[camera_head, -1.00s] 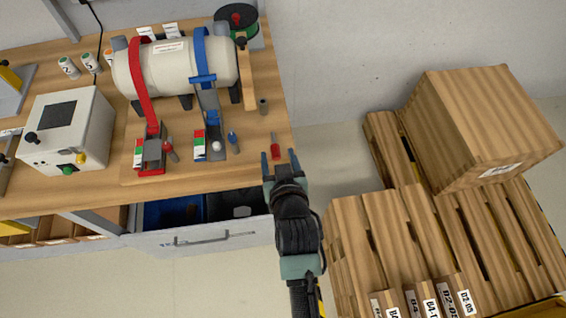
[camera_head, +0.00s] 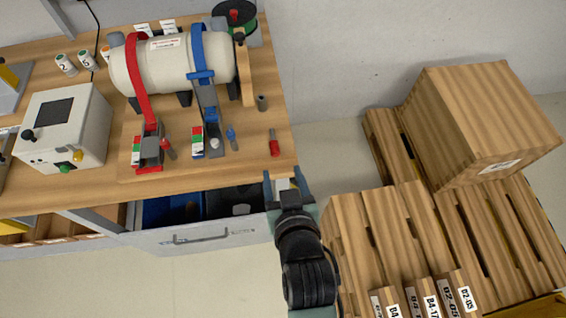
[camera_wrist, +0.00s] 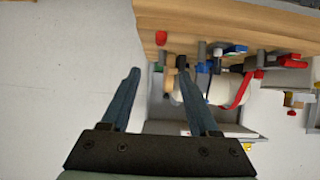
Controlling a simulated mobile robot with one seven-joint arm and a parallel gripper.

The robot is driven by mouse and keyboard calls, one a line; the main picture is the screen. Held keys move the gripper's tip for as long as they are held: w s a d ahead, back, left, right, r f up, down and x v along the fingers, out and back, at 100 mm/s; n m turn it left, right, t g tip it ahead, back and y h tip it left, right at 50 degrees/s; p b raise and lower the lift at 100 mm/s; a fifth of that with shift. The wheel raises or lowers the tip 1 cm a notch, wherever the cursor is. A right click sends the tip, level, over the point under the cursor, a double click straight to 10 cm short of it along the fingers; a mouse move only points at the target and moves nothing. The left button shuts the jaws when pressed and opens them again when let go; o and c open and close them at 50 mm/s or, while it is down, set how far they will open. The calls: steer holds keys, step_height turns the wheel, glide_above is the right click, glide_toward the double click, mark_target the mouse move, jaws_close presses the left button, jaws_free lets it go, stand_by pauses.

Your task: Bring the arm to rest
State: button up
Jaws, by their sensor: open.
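My gripper (camera_head: 284,185) is open in the head view, off the front right corner of the wooden workbench (camera_head: 100,193). Its two blue fingers are apart with nothing between them. In the wrist view my gripper (camera_wrist: 157,80) also shows open and empty, with the bench edge beyond its fingertips. My arm runs down from it to the bottom of the head view, in the gap between the bench and the pallets.
A pulled-out drawer (camera_head: 190,238) is just left of my gripper. Wooden pallets (camera_head: 440,225) with a large box (camera_head: 483,120) stand to the right. A strapped white tank (camera_head: 175,62), a control box (camera_head: 65,125) and a small red-topped piece (camera_head: 274,146) are on the bench.

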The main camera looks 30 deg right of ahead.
stand_by(0.3)
steer(key=w+a+r+n+t, duration=0.1)
steer(key=w+a+r+t, duration=0.2)
steer(key=r, duration=0.8)
steer(key=w+r+t, duration=0.2)
steer(key=w+r, duration=0.2)
steer(key=r, duration=0.6)
steer(key=w+a+r+n+t, duration=0.1)
steer(key=w+a+r+t, duration=0.2)
steer(key=r, duration=0.8)
steer(key=s+a+r+t+y, duration=0.1)
steer(key=s+a+r+t, duration=0.2)
steer(key=r, duration=0.9)
steer(key=s+a+r+n+t+y, duration=0.1)
steer(key=s+a+r+t+y, duration=0.1)
steer(key=r, duration=1.1)
steer(key=s+a+t, duration=0.1)
steer(key=s+t, duration=0.1)
steer(key=s, duration=0.1)
steer(key=shift+s+a+r+t, duration=0.15)
steer(key=shift+s+r+t, duration=0.1)
steer(key=shift+s+t, duration=0.1)
